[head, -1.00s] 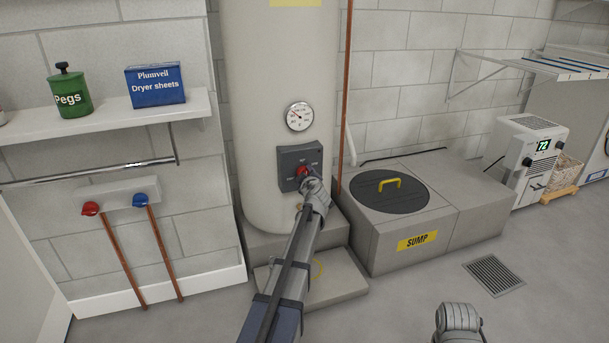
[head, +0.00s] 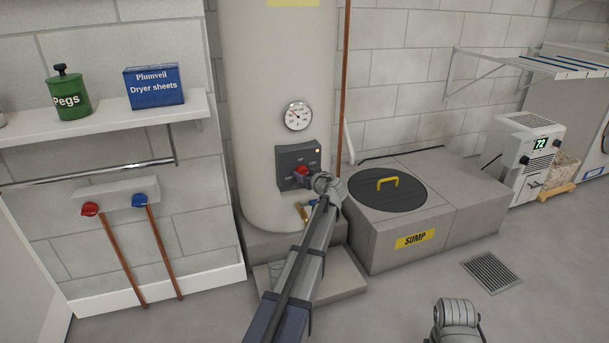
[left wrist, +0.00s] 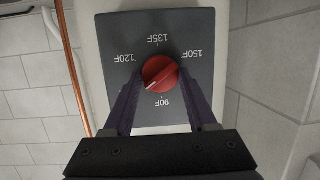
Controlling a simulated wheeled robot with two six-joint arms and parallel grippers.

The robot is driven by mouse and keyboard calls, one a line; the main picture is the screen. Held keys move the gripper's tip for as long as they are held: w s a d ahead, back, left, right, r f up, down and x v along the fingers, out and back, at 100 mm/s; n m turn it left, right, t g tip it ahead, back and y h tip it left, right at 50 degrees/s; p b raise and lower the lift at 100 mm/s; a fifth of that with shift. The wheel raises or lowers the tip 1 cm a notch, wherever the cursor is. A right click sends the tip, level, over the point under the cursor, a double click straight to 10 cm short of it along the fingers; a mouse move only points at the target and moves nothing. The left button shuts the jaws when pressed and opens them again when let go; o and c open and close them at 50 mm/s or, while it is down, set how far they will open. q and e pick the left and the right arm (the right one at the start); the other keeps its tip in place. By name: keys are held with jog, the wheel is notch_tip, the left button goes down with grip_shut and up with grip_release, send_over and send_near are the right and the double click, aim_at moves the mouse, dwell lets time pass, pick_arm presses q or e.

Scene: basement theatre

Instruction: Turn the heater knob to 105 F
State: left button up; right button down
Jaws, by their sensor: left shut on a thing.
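The red heater knob (head: 301,170) sits on a dark grey control box (head: 285,159) on the beige heater tank (head: 268,105). My left gripper (head: 309,176) reaches it from the lower right. In the left wrist view, the red knob (left wrist: 161,73) is between the two fingers of my left gripper (left wrist: 162,85), which is shut on it. The dial labels appear upside down: 120F, 135F, 150F and 90F. The knob's white mark points to the lower left, between 90F and 120F. No 105F label is visible; my left finger covers part of that area.
A round gauge (head: 298,116) is above the box, and an orange light (head: 318,151) glows on the box. A brass valve (head: 302,211) is below. The sump block (head: 400,260) stands right of the tank; a shelf (head: 110,119) is left.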

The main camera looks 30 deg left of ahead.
pick_arm(q)
jog(key=shift+m+g, duration=0.3)
jog(key=shift+m, duration=0.1)
dwell(0.3)
jog(key=o, duration=1.4)
jog(key=shift+c, duration=0.2)
jog(key=shift+d, duration=0.1)
jog(key=p+v, duration=0.2)
jog(key=v, duration=0.5)
jog(key=shift+s+d, duration=0.2)
jog(key=shift+d, duration=0.1)
